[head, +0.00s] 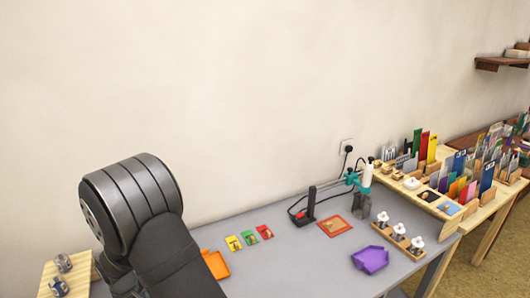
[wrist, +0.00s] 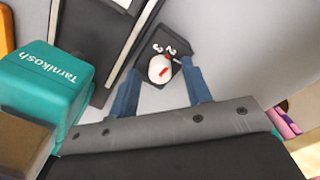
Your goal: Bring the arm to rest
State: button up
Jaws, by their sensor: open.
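My gripper (wrist: 160,68) shows in the wrist view with its two blue-grey fingers spread apart. Nothing is held between them. Beyond the fingertips is a small dark piece (wrist: 178,47) with a white oval and a red mark on it; I cannot tell whether a finger touches it. In the head view my arm is a large dark shape at the lower left, and I cannot make out the gripper there.
A teal block lettered Tarnikosh (wrist: 45,82) is close on the left. The grey table (head: 300,272) holds a purple tray (head: 371,260), an orange tray (head: 215,264), coloured cards (head: 249,238) and a teal-and-white device (head: 365,180). A crowded wooden side table (head: 450,212) stands right.

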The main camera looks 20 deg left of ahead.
jog(key=m, duration=0.8)
notch_tip(320, 180, up, 7)
jog(key=shift+s, duration=0.1)
dwell(0.5)
